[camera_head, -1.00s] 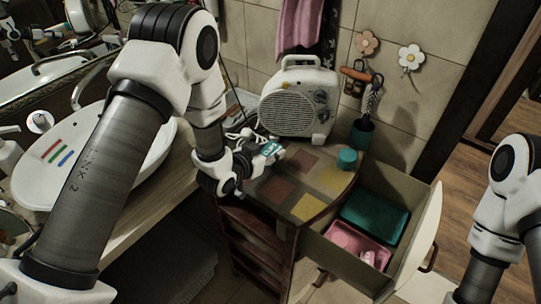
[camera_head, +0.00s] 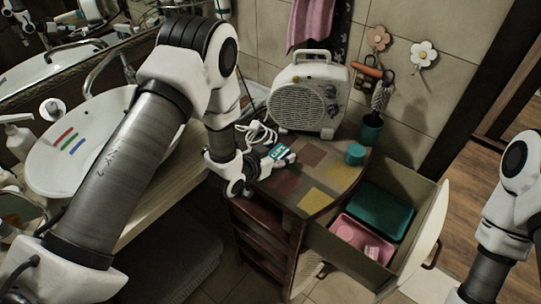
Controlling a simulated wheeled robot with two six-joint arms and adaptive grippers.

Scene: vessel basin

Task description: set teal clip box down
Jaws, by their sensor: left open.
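A small teal box with a pale label (camera_head: 281,153), which looks like the teal clip box, is at the left back of the patchwork-topped cabinet (camera_head: 313,202), in front of the heater. My left gripper (camera_head: 268,159) is open right at the box, its fingers at the box's near left side. The box appears to rest on the cabinet top, but the gripper partly hides it and its underside cannot be seen. My right arm shows at the right edge; its gripper is out of view.
A cream heater (camera_head: 307,98) stands behind, with a white cable (camera_head: 257,134) beside it. A teal round jar (camera_head: 355,154) stands on the cabinet. The open drawer (camera_head: 408,250) holds a teal tray (camera_head: 378,211) and a pink tray (camera_head: 347,232). The front cabinet top is clear.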

